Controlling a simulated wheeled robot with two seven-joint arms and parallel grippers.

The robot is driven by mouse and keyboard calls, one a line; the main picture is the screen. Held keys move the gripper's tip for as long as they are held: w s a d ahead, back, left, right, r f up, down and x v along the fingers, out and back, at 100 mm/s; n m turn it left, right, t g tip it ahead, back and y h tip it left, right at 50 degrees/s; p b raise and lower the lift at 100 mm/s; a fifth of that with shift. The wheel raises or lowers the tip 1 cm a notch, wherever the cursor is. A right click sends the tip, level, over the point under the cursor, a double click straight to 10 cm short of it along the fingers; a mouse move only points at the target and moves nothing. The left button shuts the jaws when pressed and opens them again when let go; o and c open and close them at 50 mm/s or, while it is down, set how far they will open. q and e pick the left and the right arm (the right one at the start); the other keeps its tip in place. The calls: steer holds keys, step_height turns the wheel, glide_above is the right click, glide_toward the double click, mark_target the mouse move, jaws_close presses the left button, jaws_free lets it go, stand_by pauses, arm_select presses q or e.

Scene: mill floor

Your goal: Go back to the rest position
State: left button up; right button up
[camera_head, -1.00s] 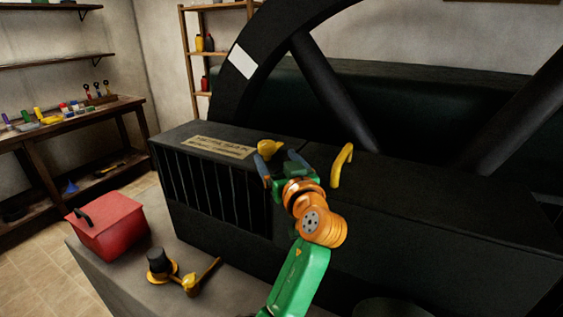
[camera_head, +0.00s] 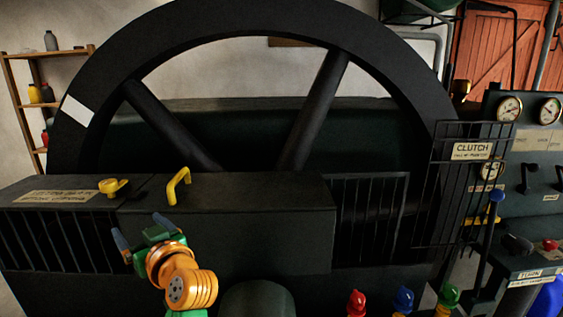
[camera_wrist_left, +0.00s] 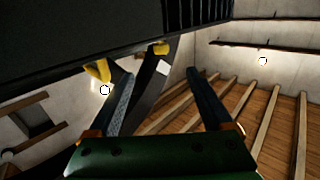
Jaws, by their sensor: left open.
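My left gripper (camera_head: 138,228) is open and empty, in front of the dark guard box (camera_head: 230,200), with its fingers pointing up just below the top edge in the head view. In the left wrist view the two fingers (camera_wrist_left: 158,76) stand apart with nothing between them. A yellow knob (camera_head: 114,187) and a yellow handle (camera_head: 178,185) sit on top of the box, apart from the fingers. The wrist view shows the handle (camera_wrist_left: 97,71) and the knob (camera_wrist_left: 162,47) beyond the fingers. My right gripper is in neither view.
A large black flywheel (camera_head: 210,42) stands behind the box. To the right are a barred clutch guard (camera_head: 455,190), a gauge panel (camera_head: 535,150) and red, blue and green knobs (camera_head: 403,298). A wooden shelf (camera_head: 38,52) stands at the left.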

arm_select(q)
steer(key=s+d+f+m+g+h, duration=0.1)
steer(key=s+f+m+g+h, duration=0.2)
steer(key=f, duration=0.8)
steer(key=s+f+m+h, duration=0.2)
steer(key=s+f+h, duration=0.15)
steer(key=f, duration=0.65)
steer(key=s+d+f+m+g+h, duration=0.2)
steer(key=s+d+f, duration=0.15)
steer(key=s, duration=0.35)
steer(key=s+d+f+m+g+h, duration=0.2)
steer(key=s+f, duration=0.2)
steer(key=s, duration=0.3)
steer(key=s+d+f+m+g+h, duration=0.2)
steer(key=s+d+f+h, duration=0.15)
steer(key=s, duration=0.45)
step_height(320, 180, down, 18)
steer(key=s+y, duration=0.1)
steer(key=s+a+f+g, duration=0.2)
steer(key=s+f, duration=0.7)
steer(key=s, duration=0.3)
steer(key=shift+s+a+f+m, duration=0.2)
steer(key=shift+a+f+m, duration=0.05)
steer(key=shift+f+m, duration=0.15)
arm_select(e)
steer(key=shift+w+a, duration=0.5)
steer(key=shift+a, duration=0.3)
